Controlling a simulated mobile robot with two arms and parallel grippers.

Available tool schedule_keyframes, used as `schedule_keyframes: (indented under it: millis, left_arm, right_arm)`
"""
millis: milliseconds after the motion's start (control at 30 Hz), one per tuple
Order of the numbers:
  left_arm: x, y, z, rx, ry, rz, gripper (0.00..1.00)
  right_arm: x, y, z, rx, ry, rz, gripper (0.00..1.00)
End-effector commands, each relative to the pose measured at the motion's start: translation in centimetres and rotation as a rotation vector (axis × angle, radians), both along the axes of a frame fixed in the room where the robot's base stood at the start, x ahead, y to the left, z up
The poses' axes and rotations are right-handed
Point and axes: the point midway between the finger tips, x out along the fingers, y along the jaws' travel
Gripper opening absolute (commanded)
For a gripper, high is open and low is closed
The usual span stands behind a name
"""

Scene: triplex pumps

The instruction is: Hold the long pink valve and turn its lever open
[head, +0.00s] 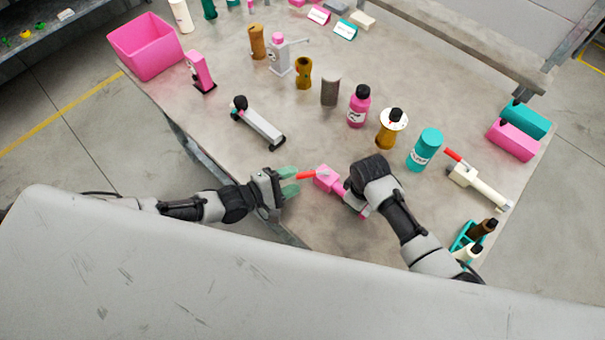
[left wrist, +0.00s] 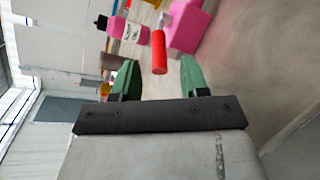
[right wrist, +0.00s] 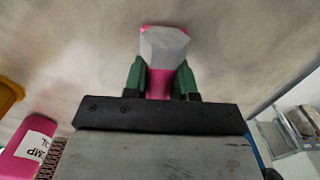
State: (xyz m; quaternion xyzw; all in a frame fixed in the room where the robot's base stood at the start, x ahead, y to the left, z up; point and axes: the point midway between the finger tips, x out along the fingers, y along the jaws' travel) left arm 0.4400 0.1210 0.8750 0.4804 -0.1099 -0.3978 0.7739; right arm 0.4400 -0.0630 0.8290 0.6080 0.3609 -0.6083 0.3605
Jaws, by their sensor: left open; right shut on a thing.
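The long pink valve (head: 325,178) is held low over the near part of the table, with its pink block end toward the left. Its red lever (head: 306,176) points left, toward my left gripper. My right gripper (head: 357,200) is shut on the valve's body; the valve's pink and grey end (right wrist: 165,48) shows between its fingers in the right wrist view. My left gripper (head: 289,182) is open, its green fingers just left of the lever tip. In the left wrist view the red lever (left wrist: 159,52) lies between and beyond the open fingers (left wrist: 160,78), apparently untouched.
A cream valve with a red lever (head: 478,183) lies at the right. A pink bottle (head: 359,108), an amber bottle (head: 391,130) and a teal bottle (head: 425,150) stand behind my right gripper. A grey device (head: 258,124) lies beyond my left gripper. A pink bin (head: 148,48) stands far left.

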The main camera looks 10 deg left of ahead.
Motion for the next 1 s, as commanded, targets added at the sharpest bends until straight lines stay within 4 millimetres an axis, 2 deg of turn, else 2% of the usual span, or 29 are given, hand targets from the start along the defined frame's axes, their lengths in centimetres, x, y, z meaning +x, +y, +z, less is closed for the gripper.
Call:
schedule_keyframes:
  millis: [100,300,500,733,867,1000]
  left_arm:
    - [-1.9,2.1,0.5,0.001,0.002,0.000,0.44]
    - [-4.0,4.4,1.3,-0.001,0.001,0.000,0.44]
    - [-4.8,5.3,1.6,-0.003,-0.001,0.000,0.44]
    - [-4.9,5.3,1.7,-0.002,-0.002,-0.001,0.44]
    - [-5.0,4.9,1.6,0.016,-0.011,-0.014,0.26]
    - [-6.2,2.7,1.2,0.151,-0.075,-0.104,0.04]
  right_arm:
    - [0.0,0.0,0.0,0.000,0.000,-0.001,0.00]
    - [0.0,0.0,0.0,0.000,0.000,-0.001,0.00]
    - [0.0,0.0,0.0,0.001,0.000,0.000,0.00]
    - [0.0,0.0,0.0,0.001,0.000,0.000,0.00]
    - [0.0,0.0,0.0,0.000,-0.001,0.000,0.00]
    - [0.0,0.0,0.0,0.000,-0.001,0.000,0.00]
